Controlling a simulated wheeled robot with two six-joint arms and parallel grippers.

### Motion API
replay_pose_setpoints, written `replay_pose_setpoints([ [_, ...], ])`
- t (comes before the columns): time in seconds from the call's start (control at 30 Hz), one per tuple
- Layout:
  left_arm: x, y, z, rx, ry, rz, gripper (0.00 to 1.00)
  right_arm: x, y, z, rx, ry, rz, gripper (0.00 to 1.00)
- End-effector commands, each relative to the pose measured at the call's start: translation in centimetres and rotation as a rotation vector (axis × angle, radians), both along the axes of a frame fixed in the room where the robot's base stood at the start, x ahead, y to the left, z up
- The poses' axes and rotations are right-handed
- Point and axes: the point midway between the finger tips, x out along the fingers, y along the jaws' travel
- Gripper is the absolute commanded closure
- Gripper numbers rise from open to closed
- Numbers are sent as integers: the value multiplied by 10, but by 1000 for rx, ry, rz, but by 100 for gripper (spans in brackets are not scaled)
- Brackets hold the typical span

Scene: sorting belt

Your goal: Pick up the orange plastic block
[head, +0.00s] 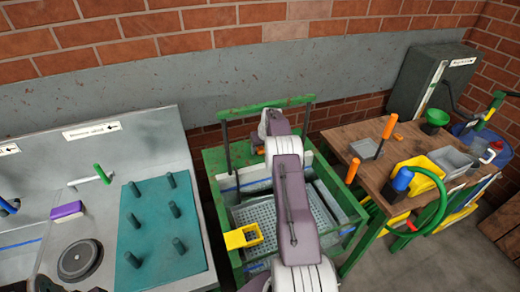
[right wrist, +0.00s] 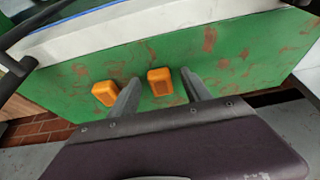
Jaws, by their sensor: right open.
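Two orange blocks lie on the green, rust-marked surface (right wrist: 230,70) in the right wrist view. One orange block (right wrist: 160,81) appears between the fingers of my right gripper (right wrist: 159,77); the other orange block (right wrist: 105,93) lies just left of the left finger. The right gripper is open, and I see no finger closed on either block. I cannot tell how far the fingertips are above the surface. In the head view my purple and white right arm covers much of the green frame, and only a bit of orange (head: 260,150) shows beside it. My left gripper is not in view.
A green-framed sorting bin (head: 222,193) with a yellow box (head: 243,237) stands below my arm. On the left is a grey bench with a teal peg board (head: 150,222). On the right, a wooden table (head: 350,133) holds tools and trays. A brick wall is behind.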

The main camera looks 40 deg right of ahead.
Motion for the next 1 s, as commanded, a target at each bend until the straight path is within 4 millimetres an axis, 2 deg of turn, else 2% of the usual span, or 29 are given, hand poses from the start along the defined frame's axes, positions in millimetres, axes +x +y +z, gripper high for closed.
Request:
replay_pose_setpoints([
  [0.2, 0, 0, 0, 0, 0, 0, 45, 0, 0, -1, -1, -1, 0, 44],
  [0.4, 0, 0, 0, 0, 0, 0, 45, 0, 0, -1, -1, -1, 0, 99],
  [0.77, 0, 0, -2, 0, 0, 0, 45, 1, -1, 4, -1, -1, 0, 100],
  [0.87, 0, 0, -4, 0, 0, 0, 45, 1, -1, 15, -2, -4, 0, 100],
  [1.0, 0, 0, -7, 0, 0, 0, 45, 1, -1, 42, -3, -4, -1, 100],
])
